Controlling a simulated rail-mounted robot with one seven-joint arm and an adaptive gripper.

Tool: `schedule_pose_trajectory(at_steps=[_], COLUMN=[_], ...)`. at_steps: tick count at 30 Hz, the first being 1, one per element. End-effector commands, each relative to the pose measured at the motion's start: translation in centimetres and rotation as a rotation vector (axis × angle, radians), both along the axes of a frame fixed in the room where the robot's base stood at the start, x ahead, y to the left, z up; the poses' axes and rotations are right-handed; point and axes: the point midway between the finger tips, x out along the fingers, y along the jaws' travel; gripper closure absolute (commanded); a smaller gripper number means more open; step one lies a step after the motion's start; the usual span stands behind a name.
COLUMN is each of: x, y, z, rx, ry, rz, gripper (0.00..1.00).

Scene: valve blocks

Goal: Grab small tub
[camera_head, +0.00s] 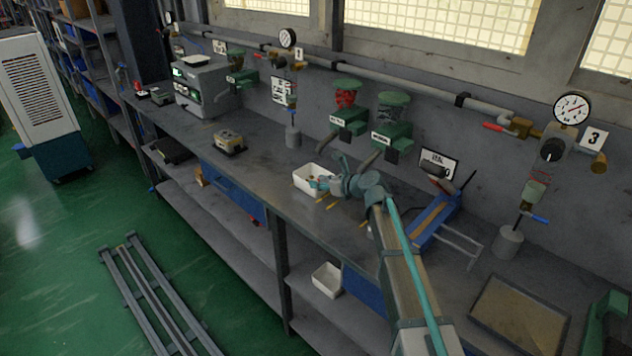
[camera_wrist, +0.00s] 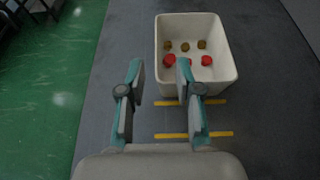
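A small white tub (camera_head: 306,188) stands on the workbench, just left of my gripper (camera_head: 330,174) in the head view. In the wrist view, the tub (camera_wrist: 229,77) is ahead and to the right, with several red and brass-coloured parts inside. My gripper (camera_wrist: 160,66) is open, with nothing between its teal fingers. The left finger is outside the tub, left of its wall. The right finger overlaps the tub's near left corner in the picture; I cannot tell whether it touches. A second white tub (camera_head: 327,280) sits on the lower shelf.
Yellow marks (camera_wrist: 194,135) lie on the bench in front of the tub. A blue stand (camera_head: 434,222) and a shallow tray (camera_head: 519,315) are to the right. Green valve blocks (camera_head: 391,134) are on the wall behind. A yellowish device (camera_head: 229,141) sits to the left.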

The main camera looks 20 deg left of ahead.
Motion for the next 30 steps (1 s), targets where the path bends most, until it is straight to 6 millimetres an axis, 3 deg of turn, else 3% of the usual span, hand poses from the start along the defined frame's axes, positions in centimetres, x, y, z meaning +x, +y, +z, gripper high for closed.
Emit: schedule_pose_trajectory(at_steps=[3, 11, 21, 29, 30], x=[0.9, 1.3, 2.7, 2.7, 2.7], y=[1.7, 3.1, 6.8, 7.0, 7.0], z=[-0.6, -1.2, -2.7, -3.0, -3.0], rx=[-0.001, -0.001, 0.001, 0.000, 0.000], ry=[0.001, -0.001, -0.001, -0.002, -0.002], rz=[0.002, 0.002, 0.001, 0.001, 0.001], gripper=[0.66, 0.66, 0.66, 0.66, 0.71])
